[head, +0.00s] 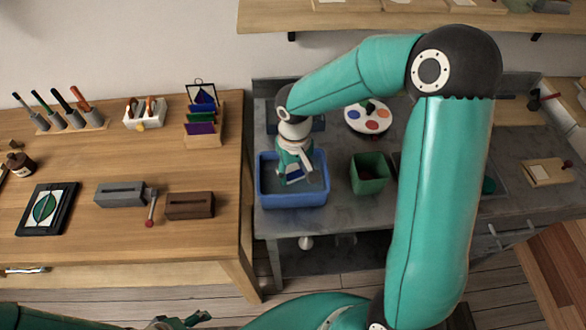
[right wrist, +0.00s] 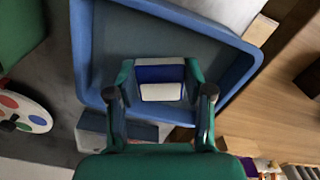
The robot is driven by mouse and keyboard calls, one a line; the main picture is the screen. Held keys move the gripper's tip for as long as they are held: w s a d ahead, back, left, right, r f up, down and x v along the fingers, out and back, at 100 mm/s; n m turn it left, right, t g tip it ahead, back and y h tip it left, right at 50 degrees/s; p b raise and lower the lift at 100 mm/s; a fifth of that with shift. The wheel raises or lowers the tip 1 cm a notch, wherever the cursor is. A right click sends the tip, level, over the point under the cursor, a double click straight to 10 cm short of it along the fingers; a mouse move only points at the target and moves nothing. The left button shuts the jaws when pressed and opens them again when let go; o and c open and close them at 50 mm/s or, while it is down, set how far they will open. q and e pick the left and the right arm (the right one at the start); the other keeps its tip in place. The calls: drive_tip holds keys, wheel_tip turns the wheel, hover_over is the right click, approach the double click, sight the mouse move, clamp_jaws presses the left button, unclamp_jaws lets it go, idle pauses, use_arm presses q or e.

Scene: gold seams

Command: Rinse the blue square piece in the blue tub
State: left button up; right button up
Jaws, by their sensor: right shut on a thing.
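The blue tub (head: 292,199) stands on the grey bench, with grey water or a grey floor inside. My right gripper (head: 293,178) points down into the tub; the right wrist view also shows this gripper (right wrist: 160,85). It is shut on a piece with a blue band between pale parts, the blue square piece (right wrist: 160,74), which lies within the tub's outline. In the right wrist view the blue tub (right wrist: 85,50) surrounds it on several sides. I cannot tell whether the piece touches the water. My left gripper (head: 185,321) is at the bottom edge, partly cut off.
A green bin (head: 369,173) stands right of the tub, and a paint palette (head: 368,118) behind it. The wooden table at left holds a rack of coloured pieces (head: 203,130), a grey block (head: 120,194), a brown block (head: 190,206) and a framed leaf picture (head: 47,209).

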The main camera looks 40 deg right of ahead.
sight(294, 189)
drive_tip(key=shift+w+f+b, duration=0.1)
drive_tip(key=shift+f+b, duration=1.45)
drive_tip(key=shift+f, duration=1.15)
drive_tip(key=shift+s+d, duration=0.2)
drive_tip(key=shift+d, duration=0.15)
drive_tip(key=shift+s+d, duration=0.15)
drive_tip(key=shift+d, duration=0.05)
drive_tip(key=shift+a, duration=0.1)
drive_tip(key=shift+w+a+b, duration=0.25)
drive_tip(key=shift+a+b, duration=0.05)
drive_tip(key=shift+b, duration=0.1)
drive_tip(key=shift+a, duration=0.1)
drive_tip(key=shift+w+r, duration=0.1)
